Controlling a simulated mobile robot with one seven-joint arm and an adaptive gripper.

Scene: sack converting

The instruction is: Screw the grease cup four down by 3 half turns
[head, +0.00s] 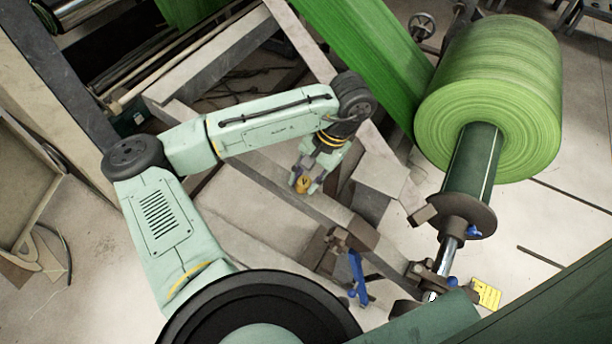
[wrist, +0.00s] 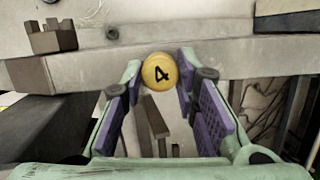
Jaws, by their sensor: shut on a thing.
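The grease cup four (wrist: 159,73) is a round yellow cap marked with a black 4. In the wrist view it sits at the fingertips, against a grey beam (wrist: 235,57). In the head view the yellow cup (head: 302,184) shows at the tip of my gripper (head: 304,181), by the beam in the middle. My gripper also shows in the wrist view (wrist: 158,78), with its purple-padded fingers closed on either side of the cup. The number on the cup is nearly upright. The cup's lower part and its thread are hidden.
A large green roll (head: 490,95) on a shaft stands at the upper right. A blue lever (head: 357,276) on a brown bracket is near the beam, right of my gripper. A yellow tag (head: 486,293) is at the lower right. Brown blocks (wrist: 52,38) stand at the wrist view's upper left.

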